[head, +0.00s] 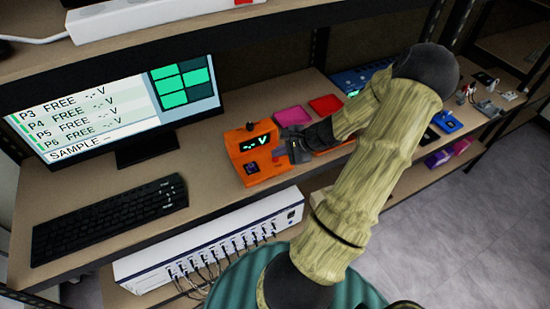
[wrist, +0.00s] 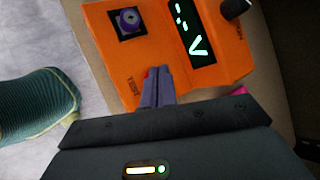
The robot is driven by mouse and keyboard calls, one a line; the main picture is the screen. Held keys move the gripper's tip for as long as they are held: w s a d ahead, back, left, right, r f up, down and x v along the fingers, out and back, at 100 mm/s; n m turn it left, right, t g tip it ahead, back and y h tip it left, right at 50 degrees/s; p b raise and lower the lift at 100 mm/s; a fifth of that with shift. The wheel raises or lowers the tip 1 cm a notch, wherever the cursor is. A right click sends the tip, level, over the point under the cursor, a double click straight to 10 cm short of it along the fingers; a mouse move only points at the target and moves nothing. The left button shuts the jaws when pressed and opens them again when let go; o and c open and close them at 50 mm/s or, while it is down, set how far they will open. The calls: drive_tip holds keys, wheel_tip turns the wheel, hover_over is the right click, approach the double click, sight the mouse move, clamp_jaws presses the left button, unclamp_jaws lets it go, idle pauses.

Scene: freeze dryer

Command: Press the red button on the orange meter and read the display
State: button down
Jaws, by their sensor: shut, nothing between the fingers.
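The orange meter (head: 250,140) stands on the bench right of the monitor.
A monitor (head: 185,105) reading "FREE -.- V" on several lines and a black keyboard (head: 110,218) stand at left. Pink (head: 292,116) and red (head: 326,104) trays lie behind my gripper. A white unit with cables (head: 205,245) sits below the bench.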

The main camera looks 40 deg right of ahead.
sight(279, 161)
idle(0.4)
drive_tip(key=shift+f+b, duration=0.45)
drive_tip(key=shift+b, duration=0.2)
drive_tip(key=shift+f, duration=0.1)
idle(0.3)
drive_tip(key=shift+r, duration=0.6)
wheel_tip(279, 161, up, 6)
drive_tip(key=p, duration=0.4)
idle(0.3)
idle(0.7)
